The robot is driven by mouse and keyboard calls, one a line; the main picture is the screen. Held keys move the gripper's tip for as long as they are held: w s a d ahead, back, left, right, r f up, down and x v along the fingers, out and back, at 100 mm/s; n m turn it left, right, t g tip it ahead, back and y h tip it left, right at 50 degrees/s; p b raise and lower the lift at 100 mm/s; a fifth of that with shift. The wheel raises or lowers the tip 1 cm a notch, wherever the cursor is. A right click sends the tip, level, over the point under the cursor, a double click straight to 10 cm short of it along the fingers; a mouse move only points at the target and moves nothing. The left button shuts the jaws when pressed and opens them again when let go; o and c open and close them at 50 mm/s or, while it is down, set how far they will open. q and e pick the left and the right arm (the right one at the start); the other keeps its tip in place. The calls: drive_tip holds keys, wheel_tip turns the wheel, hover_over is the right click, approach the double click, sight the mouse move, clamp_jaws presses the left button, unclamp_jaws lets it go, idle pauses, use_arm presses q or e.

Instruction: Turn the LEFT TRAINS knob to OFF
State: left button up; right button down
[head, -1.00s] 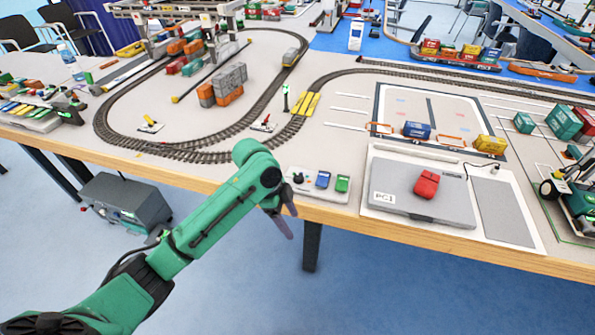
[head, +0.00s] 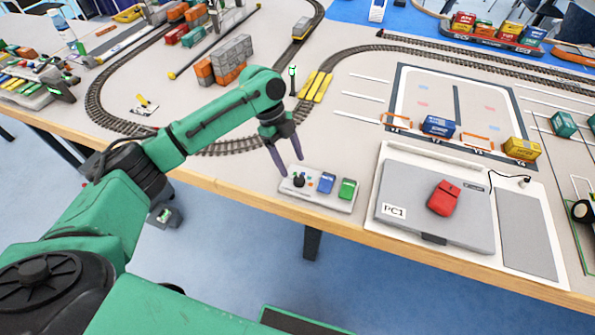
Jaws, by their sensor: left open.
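A small white control panel (head: 325,201) lies near the table's front edge. It bears a dark round knob (head: 299,181) at its left end, a blue switch (head: 326,183) and a green switch (head: 347,189). I cannot read the knob's labels or its setting. My left gripper (head: 289,169) points down, open, with its two dark fingers just above and beside the knob. I cannot tell whether a finger touches it. My right gripper is not in view.
A grey laptop (head: 405,225) marked PC1, with a red mouse (head: 444,198) on it, lies right of the panel. Train track (head: 240,147) runs behind my left gripper. A track signal (head: 292,78) stands behind it.

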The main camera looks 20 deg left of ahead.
sight(299, 177)
use_arm(q)
drive_tip(key=x, duration=0.5)
drive_tip(key=shift+w+f, duration=0.2)
drive_tip(key=shift+s+d+f, duration=0.1)
drive_tip(key=shift+f, duration=0.05)
drive_tip(key=shift+c, duration=1)
clamp_jaws()
drive_tip(key=shift+n+p, duration=0.3)
drive_tip(key=shift+p, duration=0.55)
drive_tip(key=n+p, duration=0.1)
drive_tip(key=p, duration=0.1)
drive_tip(key=n+t+p, duration=0.1)
drive_tip(key=n+p, duration=0.1)
drive_tip(key=n+t+p, duration=0.1)
drive_tip(key=n+p, duration=0.1)
drive_tip(key=shift+s+r, duration=0.1)
drive_tip(key=shift+r, duration=0.15)
drive_tip(key=shift+f+n+t+p, duration=0.2)
drive_tip(key=shift+n+t+p, duration=0.3)
drive_tip(key=shift+n+p, duration=0.75)
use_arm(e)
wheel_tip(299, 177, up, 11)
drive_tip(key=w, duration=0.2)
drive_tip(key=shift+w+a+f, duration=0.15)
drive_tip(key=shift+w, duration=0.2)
